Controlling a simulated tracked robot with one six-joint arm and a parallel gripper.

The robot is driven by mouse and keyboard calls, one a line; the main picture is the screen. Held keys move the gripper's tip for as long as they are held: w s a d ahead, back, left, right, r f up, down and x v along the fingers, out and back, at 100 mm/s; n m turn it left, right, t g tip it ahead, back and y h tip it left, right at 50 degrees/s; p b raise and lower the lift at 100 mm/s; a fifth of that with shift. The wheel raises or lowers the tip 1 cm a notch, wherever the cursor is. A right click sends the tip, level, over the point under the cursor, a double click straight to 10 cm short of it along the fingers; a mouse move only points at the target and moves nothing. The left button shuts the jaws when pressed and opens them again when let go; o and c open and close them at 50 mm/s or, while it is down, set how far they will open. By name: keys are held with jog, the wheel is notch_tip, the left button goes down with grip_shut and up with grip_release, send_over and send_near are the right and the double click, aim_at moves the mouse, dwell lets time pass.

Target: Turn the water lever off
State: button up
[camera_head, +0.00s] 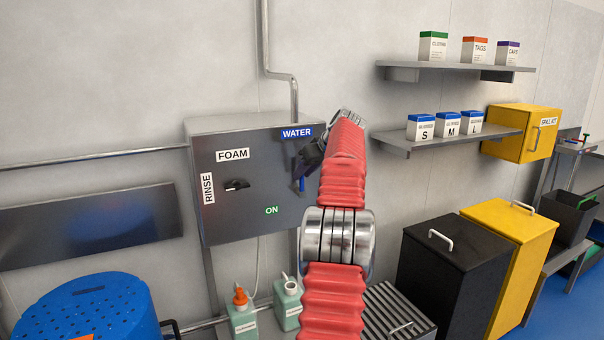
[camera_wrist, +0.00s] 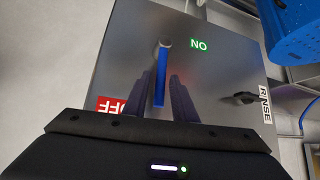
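The water lever is a blue bar (camera_head: 301,184) on the grey control box (camera_head: 228,212), below the blue WATER label (camera_head: 297,132). In the head view its low end shows pointing down, and my gripper hides the rest. In the wrist view, which looks upside down, the lever (camera_wrist: 159,85) has a grey end and stands between my two dark fingers. My gripper (camera_wrist: 164,77) is open around the lever, with a gap on the right; contact cannot be told. A green ON label (camera_head: 272,210) is at the lever's lower left. A red OFF label (camera_wrist: 112,105) is partly hidden.
A black knob (camera_head: 237,185) sits left of the lever, near the FOAM (camera_head: 233,155) and RINSE (camera_head: 208,188) labels. A pipe (camera_head: 280,75) runs above the box. Bottles (camera_head: 242,322), a blue tub (camera_head: 85,305) and black and yellow bins (camera_head: 450,265) stand lower down.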

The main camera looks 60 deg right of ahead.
jog(key=shift+o, duration=0.7)
jog(key=shift+r, duration=0.1)
jog(key=shift+r, duration=0.1)
jog(key=v, duration=1.3)
jog(key=shift+s+a, duration=0.15)
jog(key=shift+s, duration=0.1)
jog(key=shift+r, duration=0.15)
